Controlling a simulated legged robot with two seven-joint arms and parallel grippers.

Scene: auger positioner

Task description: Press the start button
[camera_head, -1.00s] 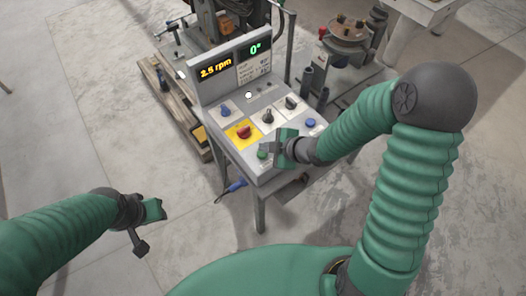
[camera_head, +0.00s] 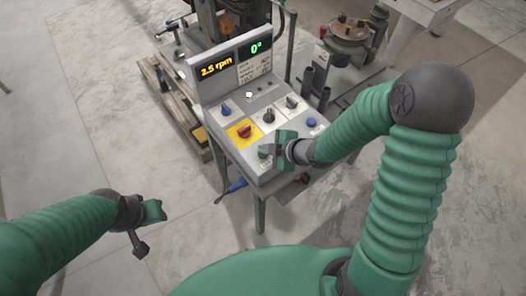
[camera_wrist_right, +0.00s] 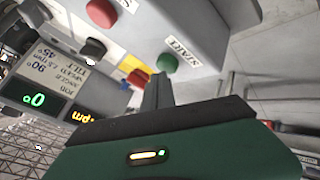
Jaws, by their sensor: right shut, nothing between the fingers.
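The green start button (camera_head: 263,153) sits at the near corner of the sloped grey control panel (camera_head: 240,165). In the right wrist view the green button (camera_wrist_right: 167,62) shows beside a START label. My right gripper (camera_head: 268,147) is over the panel's near edge, shut and empty. In the wrist view its closed dark fingers (camera_wrist_right: 157,82) point at the green button, with the tips just short of it or at it; contact cannot be told. My left gripper (camera_head: 146,228) hangs over the floor at the left, away from the panel; its jaw state is unclear.
A red knob (camera_head: 244,131) on a yellow plate is close to the start button. The display (camera_head: 216,68) reads 2.5 rpm and 0°.

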